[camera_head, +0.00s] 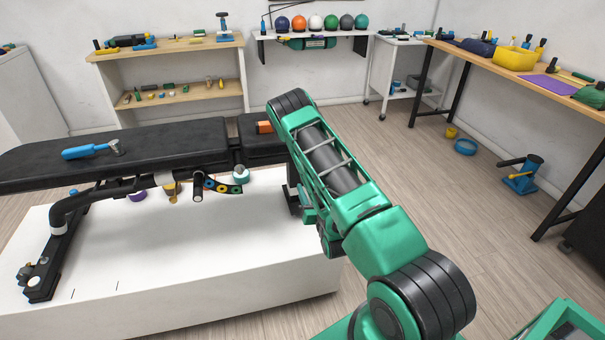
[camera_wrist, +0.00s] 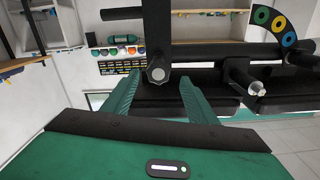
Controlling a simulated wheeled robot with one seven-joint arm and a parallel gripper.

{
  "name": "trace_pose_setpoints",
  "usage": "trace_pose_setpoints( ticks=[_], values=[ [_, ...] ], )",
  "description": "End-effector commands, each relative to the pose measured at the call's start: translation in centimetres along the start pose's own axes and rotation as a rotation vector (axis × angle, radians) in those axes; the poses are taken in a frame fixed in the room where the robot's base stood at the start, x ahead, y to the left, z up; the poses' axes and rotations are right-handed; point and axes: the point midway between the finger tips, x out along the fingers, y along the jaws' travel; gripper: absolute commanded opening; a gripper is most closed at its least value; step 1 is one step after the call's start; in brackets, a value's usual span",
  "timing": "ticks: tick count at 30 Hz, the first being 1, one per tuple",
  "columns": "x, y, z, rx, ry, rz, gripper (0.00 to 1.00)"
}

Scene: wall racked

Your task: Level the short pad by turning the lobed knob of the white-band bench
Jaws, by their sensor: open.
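The bench stands on a white plinth (camera_head: 200,265). Its long black pad (camera_head: 130,148) is at left and its short black pad (camera_head: 253,132) at right, partly behind my arm. A white band (camera_head: 164,177) shows on the frame below. A curved plate with coloured rings (camera_head: 222,187) hangs under the pads; it also shows in the wrist view (camera_wrist: 265,17). My gripper (camera_wrist: 160,88) is open in the wrist view, its green fingers either side of a dark post with a grey faceted end (camera_wrist: 158,74). I cannot tell whether this is the lobed knob. In the head view my arm hides the gripper.
A blue-handled tool (camera_head: 88,151) lies on the long pad and an orange block (camera_head: 265,127) on the short pad. A dark rod with a silver end (camera_wrist: 254,87) juts out right of my fingers.

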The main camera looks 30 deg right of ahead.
Motion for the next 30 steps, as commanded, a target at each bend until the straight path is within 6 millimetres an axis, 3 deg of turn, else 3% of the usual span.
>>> trace_pose_setpoints(
  ticks=[5, 15, 21, 30],
  values=[
    [1.2, 0.4, -0.1, 0.001, 0.011, 0.003, 0.53],
    [7.1, 0.9, -0.3, 0.002, 0.012, 0.009, 0.53],
    [9.6, 1.0, -0.3, 0.002, 0.010, 0.010, 0.53],
    [10.7, 0.9, -0.3, 0.001, 0.009, 0.009, 0.53]
  ],
)
